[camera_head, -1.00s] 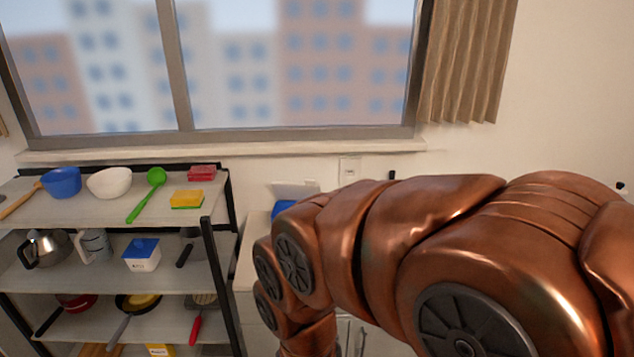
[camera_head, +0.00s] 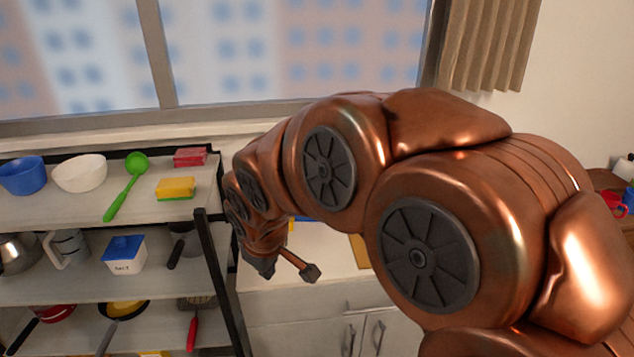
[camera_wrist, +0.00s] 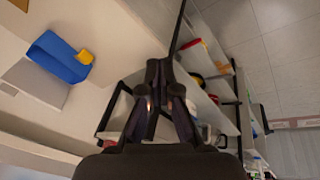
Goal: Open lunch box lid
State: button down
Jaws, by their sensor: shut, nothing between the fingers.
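A blue box-like thing (camera_wrist: 58,58) with a yellow part (camera_wrist: 85,57) on one side shows at the upper left of the wrist view; I take it for the lunch box. A flat light-grey panel (camera_wrist: 36,84) adjoins it; I cannot tell whether this is its lid. In the head view my arm hides most of this area, and only a blue sliver shows. My gripper (camera_wrist: 158,72) is shut and empty, apart from the blue box, which lies to its left in the wrist view.
A black-framed shelf (camera_head: 222,265) with bowls, a green spoon (camera_head: 126,187) and a yellow sponge (camera_head: 176,188) stands at the left. The white counter (camera_head: 300,295) is right of it, under the window. In the wrist view, the shelf frame (camera_wrist: 108,112) is close behind my fingers.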

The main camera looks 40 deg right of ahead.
jog(key=w+d+f+n+t+h+b, duration=0.15)
jog(key=w+d+n+t+b, duration=0.8)
jog(key=w+d, duration=1.2)
jog(key=s+d+n+t+b, duration=0.2)
jog(key=d+n+t+b, duration=0.3)
jog(key=d+b, duration=0.4)
jog(key=s+d+f+n+t+y+b, duration=0.35)
jog(key=s+d+n+y, duration=0.2)
jog(key=s, duration=0.25)
jog(key=w+a+r+h+p, duration=0.1)
jog(key=w+r, duration=0.2)
jog(key=w, duration=0.5)
jog(key=shift+w+a+r+t+p, duration=0.2)
jog(key=shift+w+t+p, duration=0.1)
jog(key=shift+t, duration=0.1)
